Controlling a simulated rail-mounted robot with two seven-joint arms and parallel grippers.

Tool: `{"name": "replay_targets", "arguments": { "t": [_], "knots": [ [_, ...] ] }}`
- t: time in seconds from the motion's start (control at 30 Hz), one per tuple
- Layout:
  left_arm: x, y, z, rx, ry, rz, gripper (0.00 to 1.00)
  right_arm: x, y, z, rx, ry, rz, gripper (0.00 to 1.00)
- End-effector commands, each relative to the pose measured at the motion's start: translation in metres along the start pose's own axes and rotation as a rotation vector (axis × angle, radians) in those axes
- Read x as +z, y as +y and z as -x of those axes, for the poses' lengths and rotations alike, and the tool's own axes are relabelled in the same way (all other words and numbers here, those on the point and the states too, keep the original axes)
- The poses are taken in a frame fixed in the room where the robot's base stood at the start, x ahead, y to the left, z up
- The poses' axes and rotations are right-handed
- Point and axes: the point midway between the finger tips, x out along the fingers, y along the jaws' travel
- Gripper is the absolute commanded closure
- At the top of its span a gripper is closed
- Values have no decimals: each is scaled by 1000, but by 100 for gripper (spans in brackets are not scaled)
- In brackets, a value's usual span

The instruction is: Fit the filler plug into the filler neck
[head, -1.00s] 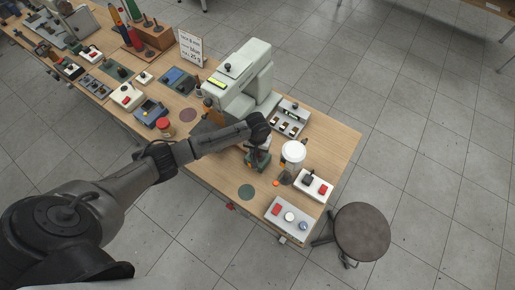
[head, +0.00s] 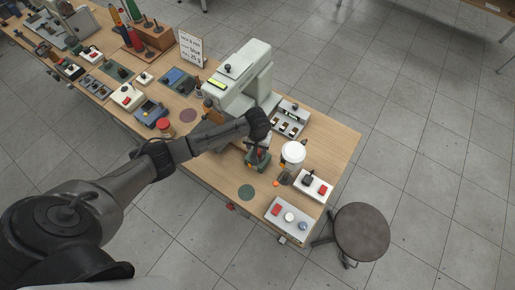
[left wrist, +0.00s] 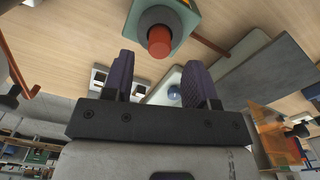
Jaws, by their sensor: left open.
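My left gripper (left wrist: 159,70) is open and empty, its two dark purple fingers apart in the left wrist view. I cannot tell which piece is the filler plug or the filler neck. My right gripper is not in view.
A pale green machine (head: 240,85) stands behind my left wrist. Switch boxes (head: 313,186) and a grey button panel (head: 288,219) sit at the bench's right end, with a stool (head: 362,232) beside it. The wood around the green disc (head: 246,192) is mostly clear.

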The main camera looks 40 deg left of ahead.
Motion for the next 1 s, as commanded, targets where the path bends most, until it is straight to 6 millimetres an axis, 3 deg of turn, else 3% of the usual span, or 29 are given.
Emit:
{"name": "replay_targets", "arguments": {
  "t": [0.2,0.5,0.83,0.93,1.0],
  "knots": [
    [-1,0,44,3,2,-1,47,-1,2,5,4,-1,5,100],
    [-1,0,82,1,1,0,47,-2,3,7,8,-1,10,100],
    [6,2,87,5,-1,-16,47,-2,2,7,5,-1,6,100],
    [28,12,75,24,3,-83,47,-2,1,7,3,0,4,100],
    [55,21,63,48,12,-163,47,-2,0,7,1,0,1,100]
  ]
}}
